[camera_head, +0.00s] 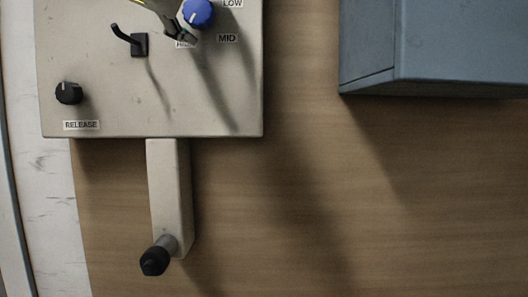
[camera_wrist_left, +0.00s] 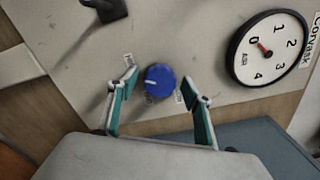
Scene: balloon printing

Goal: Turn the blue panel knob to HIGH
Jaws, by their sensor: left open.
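The blue knob (camera_head: 197,13) is on the beige panel (camera_head: 100,70), near the top edge of the head view. Labels LOW (camera_head: 232,4) and MID (camera_head: 227,38) are beside it; the HIGH label (camera_head: 184,44) is partly covered by my left gripper (camera_head: 180,32), which is cut off by the frame top. In the left wrist view the blue knob (camera_wrist_left: 160,80) lies between the spread fingers of my left gripper (camera_wrist_left: 160,72), with gaps on both sides. Its white line points left in that view; the label it faces is unreadable. My right gripper is not in view.
A black lever (camera_head: 138,44) and a black RELEASE knob (camera_head: 69,92) are on the panel left of the blue knob. A crank arm (camera_head: 170,190) with a black handle (camera_head: 155,260) extends below. A grey-blue box (camera_head: 440,45) stands right. A gauge (camera_wrist_left: 268,47) reads near 0.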

